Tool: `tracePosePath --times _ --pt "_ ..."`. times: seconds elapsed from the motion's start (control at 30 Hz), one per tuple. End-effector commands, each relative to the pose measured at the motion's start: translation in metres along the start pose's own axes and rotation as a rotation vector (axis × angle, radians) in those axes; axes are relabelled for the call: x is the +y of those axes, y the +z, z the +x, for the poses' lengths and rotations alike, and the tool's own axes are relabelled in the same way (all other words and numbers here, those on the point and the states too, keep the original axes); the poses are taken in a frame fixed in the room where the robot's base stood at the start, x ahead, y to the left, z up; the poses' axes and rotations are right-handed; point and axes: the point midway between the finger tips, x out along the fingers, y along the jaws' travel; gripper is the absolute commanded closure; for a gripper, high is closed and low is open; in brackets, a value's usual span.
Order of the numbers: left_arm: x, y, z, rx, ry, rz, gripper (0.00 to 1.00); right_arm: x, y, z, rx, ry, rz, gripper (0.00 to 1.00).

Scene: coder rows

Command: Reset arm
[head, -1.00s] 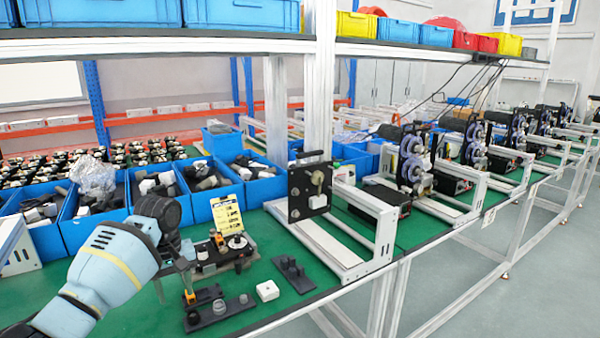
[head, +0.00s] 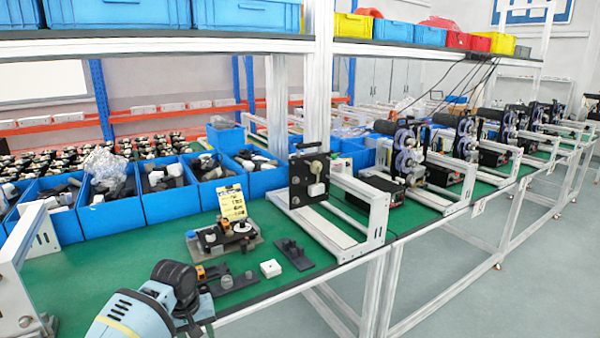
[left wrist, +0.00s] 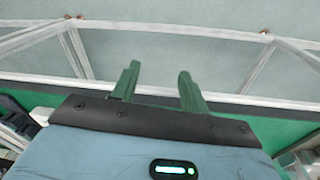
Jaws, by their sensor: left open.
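My left arm (head: 135,312) comes in at the lower left of the head view, low at the front edge of the green bench. Its gripper is mostly hidden there behind the wrist. In the left wrist view my left gripper (left wrist: 158,88) is open, with two green fingers apart and nothing between them. The fingers point out past the bench edge towards the grey floor. My right arm is not in view.
On the green bench (head: 110,275) stand a dark fixture with a yellow card (head: 232,203), a white block (head: 270,268) and a black pegged plate (head: 292,255). Blue bins (head: 170,206) line the back. A metal frame (head: 372,222) stands to the right.

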Motion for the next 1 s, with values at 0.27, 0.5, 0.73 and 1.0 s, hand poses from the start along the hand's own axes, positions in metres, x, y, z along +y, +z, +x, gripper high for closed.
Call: tracePosePath --times 0.27,0.5,0.73,1.0 --pt "0.005 0.082 0.106 0.081 0.121 0.157 0.56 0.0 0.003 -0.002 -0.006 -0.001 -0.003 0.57" --pt "-0.004 0.159 0.162 0.188 0.214 0.26 0.56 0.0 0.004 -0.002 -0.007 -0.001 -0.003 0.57" --pt "-0.025 0.235 0.187 0.312 0.268 0.332 0.56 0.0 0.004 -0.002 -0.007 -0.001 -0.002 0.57" --pt "-0.066 0.318 0.181 0.474 0.266 0.41 0.56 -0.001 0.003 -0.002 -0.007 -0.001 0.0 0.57"
